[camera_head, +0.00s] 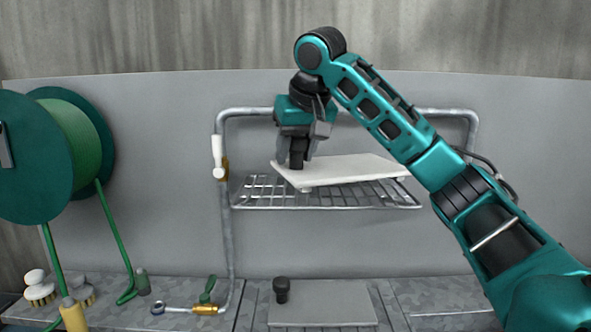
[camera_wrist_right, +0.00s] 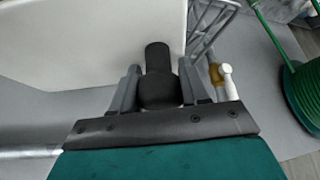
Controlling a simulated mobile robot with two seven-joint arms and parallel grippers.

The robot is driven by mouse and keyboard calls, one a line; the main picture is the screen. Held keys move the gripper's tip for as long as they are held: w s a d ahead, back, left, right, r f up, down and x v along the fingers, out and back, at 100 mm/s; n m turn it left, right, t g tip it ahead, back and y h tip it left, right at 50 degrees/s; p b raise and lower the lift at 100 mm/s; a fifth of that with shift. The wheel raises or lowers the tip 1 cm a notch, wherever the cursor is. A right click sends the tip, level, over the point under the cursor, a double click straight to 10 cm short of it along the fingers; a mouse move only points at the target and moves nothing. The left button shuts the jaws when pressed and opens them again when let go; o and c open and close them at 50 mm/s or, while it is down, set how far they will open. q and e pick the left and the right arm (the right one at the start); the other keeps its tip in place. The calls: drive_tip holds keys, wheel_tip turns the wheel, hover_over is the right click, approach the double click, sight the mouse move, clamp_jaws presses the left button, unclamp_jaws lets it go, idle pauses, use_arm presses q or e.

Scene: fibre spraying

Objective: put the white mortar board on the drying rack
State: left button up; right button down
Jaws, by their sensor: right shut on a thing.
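The white mortar board (camera_head: 345,169) is a flat pale slab with a black knob handle (camera_wrist_right: 158,78). My right gripper (camera_head: 297,160) is shut on this knob near the board's left end. The board lies roughly level over the wire drying rack (camera_head: 330,195), and its left front part covers some of the bars. I cannot tell whether its underside touches the rack. In the right wrist view the white board (camera_wrist_right: 80,40) fills the upper left, and the rack (camera_wrist_right: 205,25) shows beside it. My left gripper is not in view.
A green hose reel (camera_head: 75,145) stands at the left. A pipe with a white-handled valve (camera_head: 218,155) rises beside the rack. Below, the bench holds a grey plate (camera_head: 325,303) with a black knob, brushes (camera_head: 40,290) and a brass valve (camera_head: 206,308).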

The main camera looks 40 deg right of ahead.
sight(295, 169)
wheel_tip(295, 169, down, 4)
drive_tip(key=shift+r, duration=0.1)
drive_tip(key=c, duration=0.5)
unclamp_jaws()
drive_tip(key=v, duration=1.2)
drive_tip(key=shift+a, duration=0.1)
